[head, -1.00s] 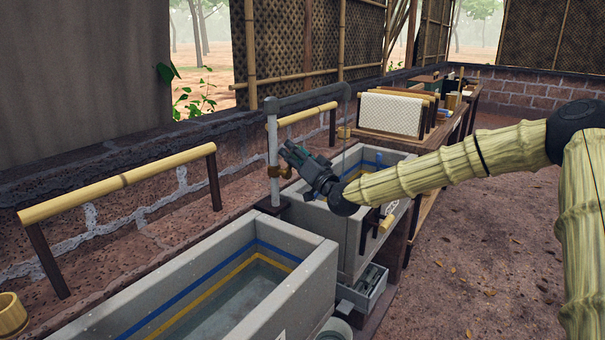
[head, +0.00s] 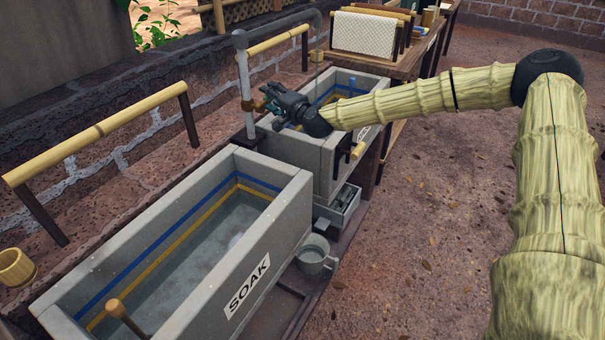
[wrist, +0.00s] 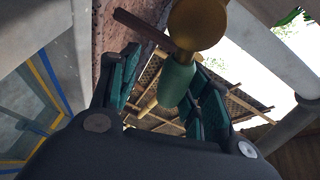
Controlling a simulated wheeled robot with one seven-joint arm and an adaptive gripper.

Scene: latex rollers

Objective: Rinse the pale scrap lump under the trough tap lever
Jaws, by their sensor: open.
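My gripper (head: 274,103) is open beside the brass tap valve (head: 250,106) on the grey standpipe (head: 244,80), over the edge of the far trough (head: 312,152). In the wrist view, the open fingers (wrist: 168,88) stand on either side of a green lever grip (wrist: 177,84). A round brass part (wrist: 198,22) of the tap is just beyond it. I cannot tell whether the fingers touch the lever. I cannot make out the pale scrap lump in any view.
The near trough (head: 290,215), marked SOAK, holds water, with a wooden handle (head: 118,308) sticking up. A grey bucket (head: 314,257) and a small tray (head: 340,210) stand beside the troughs. A bamboo rail (head: 100,132) runs along the wall.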

